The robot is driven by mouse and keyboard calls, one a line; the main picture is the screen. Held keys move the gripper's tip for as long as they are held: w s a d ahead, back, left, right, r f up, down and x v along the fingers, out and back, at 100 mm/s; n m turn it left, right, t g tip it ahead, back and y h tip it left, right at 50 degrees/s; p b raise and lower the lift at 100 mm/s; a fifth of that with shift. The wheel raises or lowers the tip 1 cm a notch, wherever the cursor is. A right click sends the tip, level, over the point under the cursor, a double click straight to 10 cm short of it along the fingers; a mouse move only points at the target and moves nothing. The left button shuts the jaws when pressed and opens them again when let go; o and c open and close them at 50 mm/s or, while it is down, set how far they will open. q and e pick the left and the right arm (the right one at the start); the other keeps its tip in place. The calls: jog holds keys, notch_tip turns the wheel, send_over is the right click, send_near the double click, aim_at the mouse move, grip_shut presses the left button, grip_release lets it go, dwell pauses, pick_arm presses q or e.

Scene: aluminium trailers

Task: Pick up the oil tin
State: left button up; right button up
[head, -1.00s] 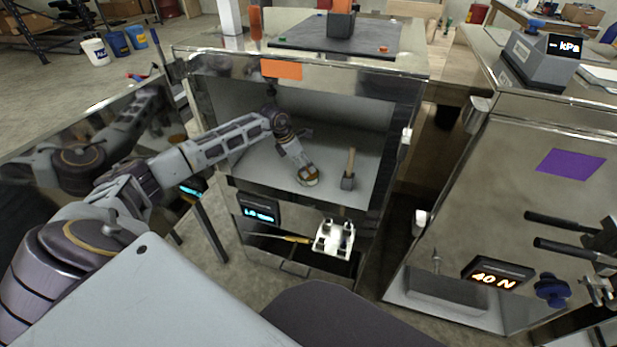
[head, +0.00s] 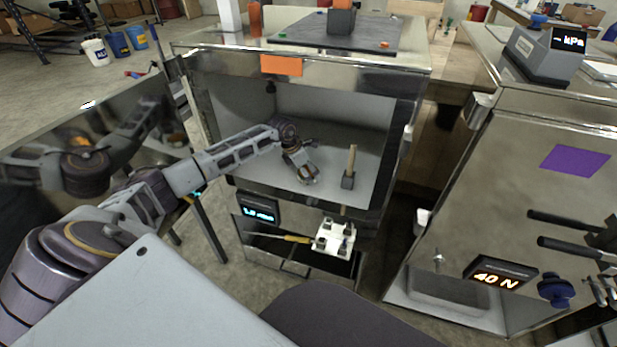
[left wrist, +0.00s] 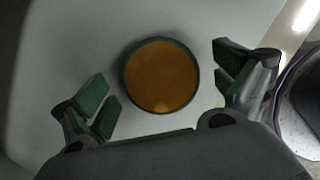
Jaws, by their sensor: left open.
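In the left wrist view, a round thing with a dark green rim and an orange-brown top (left wrist: 162,76), which looks like the oil tin, stands on a pale surface. It is seen from above, between the fingers of my left gripper (left wrist: 166,85). The fingers are spread, with a gap on each side of it. In the head view my left gripper (head: 306,174) reaches down into the open steel cabinet, just above its pale floor. I cannot make out the tin there; the gripper seems to hide it. My right gripper is not in view.
A wooden-handled tool (head: 349,168) stands upright on the cabinet floor, right of the gripper. The steel cabinet (head: 200,62) encloses the arm with its top and side walls. Below are a display (head: 258,209) and an open drawer with a white block (head: 334,237).

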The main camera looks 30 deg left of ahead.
pick_arm(q)
jog(key=shift+w+d+f, duration=0.1)
jog(key=shift+w+f, duration=0.15)
jog(key=shift+f, duration=0.35)
jog(key=c, duration=1.3)
